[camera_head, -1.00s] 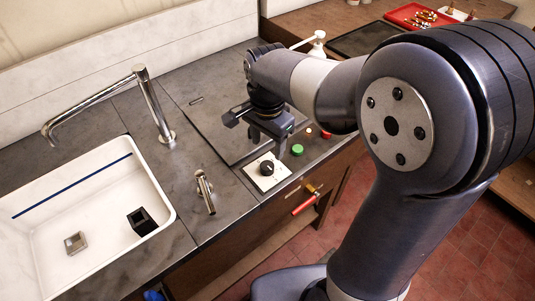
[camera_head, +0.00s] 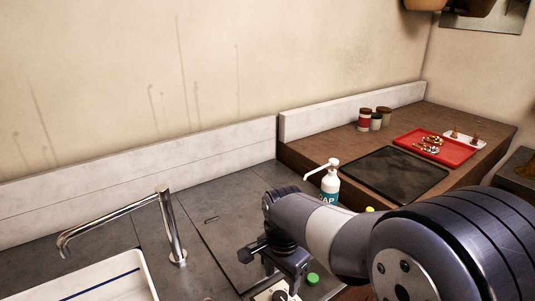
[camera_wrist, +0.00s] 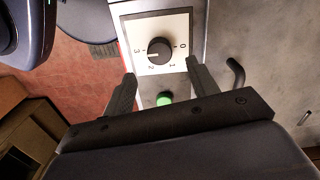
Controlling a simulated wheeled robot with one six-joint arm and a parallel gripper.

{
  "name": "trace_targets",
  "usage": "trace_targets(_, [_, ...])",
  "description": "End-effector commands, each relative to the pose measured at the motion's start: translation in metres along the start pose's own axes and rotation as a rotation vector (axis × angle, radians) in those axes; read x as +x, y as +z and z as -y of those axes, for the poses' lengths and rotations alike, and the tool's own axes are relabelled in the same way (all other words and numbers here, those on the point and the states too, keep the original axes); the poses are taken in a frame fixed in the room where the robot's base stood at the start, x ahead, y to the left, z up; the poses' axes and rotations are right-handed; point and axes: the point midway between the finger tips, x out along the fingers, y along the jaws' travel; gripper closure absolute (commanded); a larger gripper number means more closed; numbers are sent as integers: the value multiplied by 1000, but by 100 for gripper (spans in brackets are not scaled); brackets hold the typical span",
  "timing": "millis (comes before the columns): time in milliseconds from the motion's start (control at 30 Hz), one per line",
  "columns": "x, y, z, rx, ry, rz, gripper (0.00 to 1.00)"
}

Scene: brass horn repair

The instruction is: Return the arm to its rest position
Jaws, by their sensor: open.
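My gripper (camera_head: 275,262) is above the grey counter in the head view, its fingers pointing down beside the sink. In the wrist view my gripper (camera_wrist: 158,80) is open, with its two fingers apart and nothing between them. A white dial plate with a black knob (camera_wrist: 160,51) shows beyond the fingertips, numbered 0 to 3. A green button (camera_wrist: 164,99) shows between the fingers, and also in the head view (camera_head: 313,279). The knob appears clear of the fingers.
A chrome faucet (camera_head: 172,228) and white sink (camera_head: 148,283) are at left. A soap bottle (camera_head: 329,186) stands behind my arm. A dark mat (camera_head: 394,174), red tray (camera_head: 434,147) and several jars (camera_head: 364,120) sit on the wooden bench. A hooked handle (camera_wrist: 236,73) is near the right finger.

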Motion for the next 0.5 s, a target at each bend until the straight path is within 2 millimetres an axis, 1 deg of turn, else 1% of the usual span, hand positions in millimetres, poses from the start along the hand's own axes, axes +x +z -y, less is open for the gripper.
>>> trace_targets(33, [11,1,-1,0,6,3,44])
trace_targets(100, [25,0,-1,0,5,2,44])
trace_targets(300, [56,0,-1,0,3,2,44])
trace_targets(400, [64,0,0,-4,1,1,44])
trace_targets(500, [62,0,0,-32,0,0,44])
